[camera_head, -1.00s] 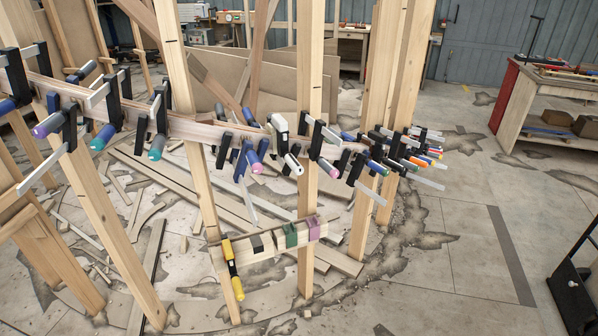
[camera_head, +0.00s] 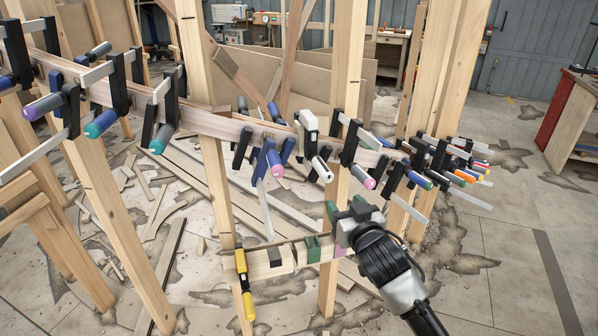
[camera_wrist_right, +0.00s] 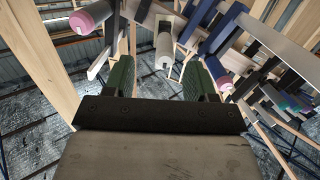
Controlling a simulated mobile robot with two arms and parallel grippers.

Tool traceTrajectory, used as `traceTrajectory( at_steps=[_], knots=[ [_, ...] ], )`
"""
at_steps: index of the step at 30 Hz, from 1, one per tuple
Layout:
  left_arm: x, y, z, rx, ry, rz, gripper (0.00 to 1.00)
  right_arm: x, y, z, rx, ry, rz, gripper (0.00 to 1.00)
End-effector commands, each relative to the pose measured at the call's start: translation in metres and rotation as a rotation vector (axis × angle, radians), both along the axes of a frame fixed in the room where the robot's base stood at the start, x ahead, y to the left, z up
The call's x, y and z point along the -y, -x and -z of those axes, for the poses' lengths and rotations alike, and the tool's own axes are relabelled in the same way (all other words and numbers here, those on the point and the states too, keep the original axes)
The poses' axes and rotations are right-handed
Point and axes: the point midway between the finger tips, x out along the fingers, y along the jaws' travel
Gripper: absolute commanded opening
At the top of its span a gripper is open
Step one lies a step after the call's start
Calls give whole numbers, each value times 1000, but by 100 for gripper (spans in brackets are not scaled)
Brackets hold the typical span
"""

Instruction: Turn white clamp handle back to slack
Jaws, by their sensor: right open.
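The white clamp (camera_head: 308,128) sits on the curved wooden stringer, right of the middle in the head view. Its white handle (camera_head: 322,170) slants down toward me. My right gripper (camera_head: 353,212) is open and empty, below and slightly right of that handle. In the right wrist view the white handle (camera_wrist_right: 163,54) appears beyond and between the green fingertips (camera_wrist_right: 158,78). The fingers look apart from it; the exact gap is hard to tell. My left gripper is not in view.
A pink-tipped clamp handle (camera_head: 368,183) is close to the right. A blue clamp with a pink tip (camera_head: 276,168) is close to the left. Wooden posts (camera_head: 341,150) stand around. A low wooden rail (camera_head: 270,268) carries a yellow-handled tool (camera_head: 243,280). Offcuts litter the floor.

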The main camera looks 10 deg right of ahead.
Motion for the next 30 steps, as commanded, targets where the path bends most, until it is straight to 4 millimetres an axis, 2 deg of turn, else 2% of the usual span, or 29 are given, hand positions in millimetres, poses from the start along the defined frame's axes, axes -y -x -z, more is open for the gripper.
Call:
traceTrajectory(
  at_steps=[1,5,8,21,30],
  knots=[
    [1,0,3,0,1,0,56,-2,3,-14,31,-4,-5,56],
    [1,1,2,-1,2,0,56,-4,1,-29,58,-13,-9,56],
    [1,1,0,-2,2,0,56,-5,-9,-30,58,-13,-9,56],
    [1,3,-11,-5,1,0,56,-12,-84,-29,56,-12,-9,56],
    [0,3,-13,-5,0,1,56,-14,-102,-27,56,-12,-9,56]
  ],
)
